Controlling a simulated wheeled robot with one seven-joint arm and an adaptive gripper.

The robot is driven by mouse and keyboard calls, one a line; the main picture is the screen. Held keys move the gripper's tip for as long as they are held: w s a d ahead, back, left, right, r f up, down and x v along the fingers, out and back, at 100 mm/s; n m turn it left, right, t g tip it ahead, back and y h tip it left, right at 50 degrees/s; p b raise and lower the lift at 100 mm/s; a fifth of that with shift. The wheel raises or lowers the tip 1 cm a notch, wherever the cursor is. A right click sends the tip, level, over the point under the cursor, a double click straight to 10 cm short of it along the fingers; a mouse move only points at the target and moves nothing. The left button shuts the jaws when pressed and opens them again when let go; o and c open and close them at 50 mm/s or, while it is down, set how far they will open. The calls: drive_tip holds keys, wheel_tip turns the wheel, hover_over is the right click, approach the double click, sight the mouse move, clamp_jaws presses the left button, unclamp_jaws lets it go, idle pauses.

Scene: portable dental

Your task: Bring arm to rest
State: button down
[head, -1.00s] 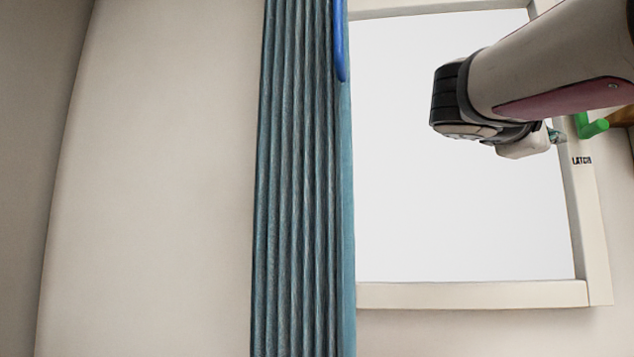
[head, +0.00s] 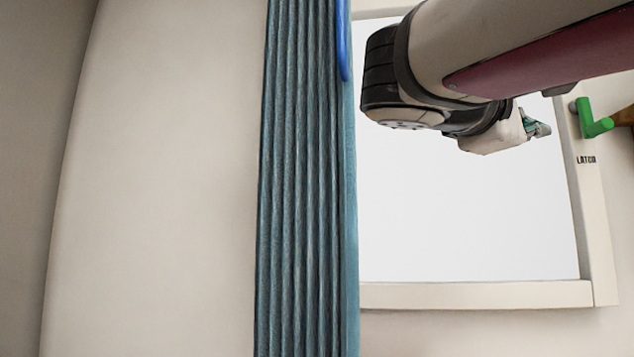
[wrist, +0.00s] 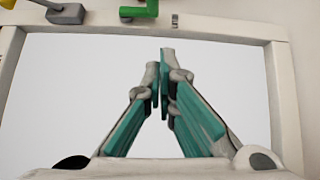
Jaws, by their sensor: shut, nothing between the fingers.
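My gripper (head: 537,127) is shut and empty, in front of the white window pane at the upper right of the head view. In the wrist view my gripper's (wrist: 163,80) two teal-padded fingers meet at their tips against the pale pane. In the head view my arm reaches in from the upper right, and my gripper points right toward the frame edge. The fingers look apart from the green latch handle (head: 595,122), which also shows at the top of the wrist view (wrist: 139,11).
A teal pleated curtain (head: 300,200) with a blue strip (head: 343,40) hangs left of the window. The cream window frame (head: 480,295) carries a small label reading like "LATCH" (head: 586,160). A grey block (wrist: 66,14) sits at the wrist view's upper left. Bare wall fills the left.

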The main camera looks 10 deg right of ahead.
idle(0.3)
drive_tip(key=s+a+f+m+g+y, duration=0.15)
drive_tip(key=s+f+y, duration=0.25)
drive_tip(key=f, duration=1)
drive_tip(key=s+d+f+m+g+y, duration=0.1)
drive_tip(key=s+f+g+y, duration=0.2)
drive_tip(key=f, duration=1.2)
drive_tip(key=s+a+f+m+g+y, duration=0.1)
drive_tip(key=s+a+f+m+y, duration=0.1)
drive_tip(key=s+a+f+y, duration=0.6)
drive_tip(key=s+a+f+m+g+y, duration=0.2)
drive_tip(key=s+a+f, duration=0.25)
drive_tip(key=f, duration=0.65)
wheel_tip(320, 180, up, 16)
drive_tip(key=d+t+p, duration=0.1)
drive_tip(key=t+p, duration=0.2)
drive_tip(key=p, duration=1.1)
drive_tip(key=shift+w+d, duration=0.15)
drive_tip(key=shift+w, duration=0.15)
